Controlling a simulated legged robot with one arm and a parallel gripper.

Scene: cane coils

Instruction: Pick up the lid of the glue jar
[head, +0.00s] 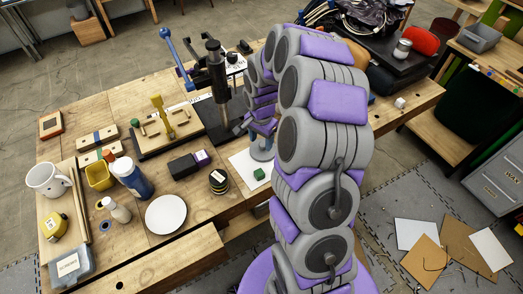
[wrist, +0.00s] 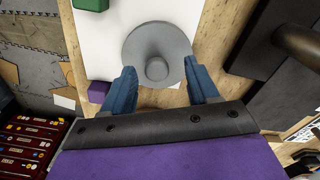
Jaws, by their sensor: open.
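A round grey lid (wrist: 150,42) with a raised knob shows in the wrist view above a white sheet (wrist: 100,45). My gripper (wrist: 158,66) is open and empty, with its two blue fingers on either side of the knob, their tips over or near the disc's lower edge. I cannot tell whether they touch it. What is under the lid is hidden, so I cannot tell whether it sits on the glue jar. In the head view my gripper (head: 262,146) is low over the white sheet (head: 240,163) on the workbench, partly hidden by my arm.
A green block (head: 259,174) lies on the sheet; a purple block (wrist: 98,91) shows by the left finger. Left of the sheet stand a striped round stack (head: 218,182) and a dark box (head: 182,165). A black press (head: 216,85) stands behind. A white disc (head: 166,214) lies front left.

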